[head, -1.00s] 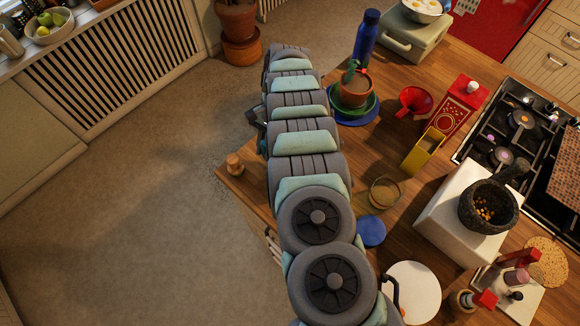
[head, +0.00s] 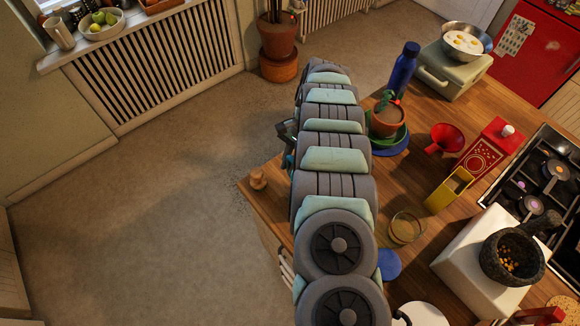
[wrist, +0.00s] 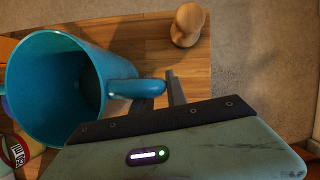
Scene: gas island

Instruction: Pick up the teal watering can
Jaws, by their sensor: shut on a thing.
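The teal watering can (wrist: 50,85) is in the left of the wrist view, its open mouth facing the camera. Its handle (wrist: 130,87) reaches right to the dark fingers of my gripper (wrist: 165,95). My gripper is shut on this handle. In the head view my arm hides most of the can; only a small teal patch (head: 288,161) shows at the arm's left edge, by the dark gripper part (head: 287,132). Whether the can touches the counter cannot be told.
A wooden peg-like piece (head: 258,180) stands at the counter's left corner, right of the can in the wrist view (wrist: 187,25). A potted plant (head: 387,115), a blue bottle (head: 404,68) and a glass bowl (head: 405,228) stand right of my arm. Open floor lies left.

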